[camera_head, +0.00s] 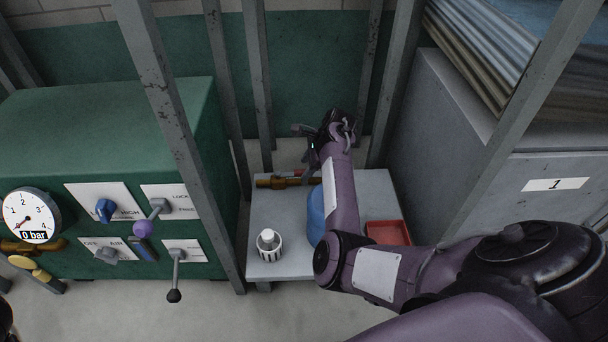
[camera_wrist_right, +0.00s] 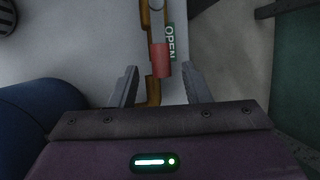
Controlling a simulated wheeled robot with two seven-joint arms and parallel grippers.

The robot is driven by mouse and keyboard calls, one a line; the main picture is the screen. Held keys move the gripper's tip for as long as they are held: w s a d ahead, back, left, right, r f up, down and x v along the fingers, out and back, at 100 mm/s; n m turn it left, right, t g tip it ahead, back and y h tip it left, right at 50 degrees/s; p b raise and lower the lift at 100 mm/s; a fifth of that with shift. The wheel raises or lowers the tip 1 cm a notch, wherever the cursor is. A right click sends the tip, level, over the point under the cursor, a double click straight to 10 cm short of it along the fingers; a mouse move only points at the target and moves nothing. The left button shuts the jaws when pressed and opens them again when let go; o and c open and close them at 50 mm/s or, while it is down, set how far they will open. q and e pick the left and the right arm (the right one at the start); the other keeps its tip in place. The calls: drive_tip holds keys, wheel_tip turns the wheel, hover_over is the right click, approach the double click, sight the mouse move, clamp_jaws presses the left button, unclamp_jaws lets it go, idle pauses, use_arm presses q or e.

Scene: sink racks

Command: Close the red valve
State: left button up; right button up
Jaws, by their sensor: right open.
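The red valve (camera_wrist_right: 160,58) shows in the right wrist view as a red handle on a brass pipe (camera_wrist_right: 154,92), with a green "OPEN" label beside it. In the head view the brass pipe (camera_head: 283,182) lies at the back of the grey table, and the valve is partly hidden by my right arm. My right gripper (camera_wrist_right: 157,82) is open. Its two fingers stand on either side of the pipe, with the red handle between and just beyond the fingertips. I cannot tell whether they touch it. In the head view the right gripper (camera_head: 310,157) is small and partly hidden. My left gripper is not in view.
A blue object (camera_head: 316,215) and a red tray (camera_head: 388,233) stand on the grey table (camera_head: 285,222), close to my right arm. Upright metal posts (camera_head: 261,80) flank the table. A green control panel (camera_head: 150,110) stands at left.

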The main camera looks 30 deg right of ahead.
sight(293, 173)
drive_tip(key=shift+b+x, duration=0.55)
drive_tip(key=shift+x, duration=0.8)
clamp_jaws()
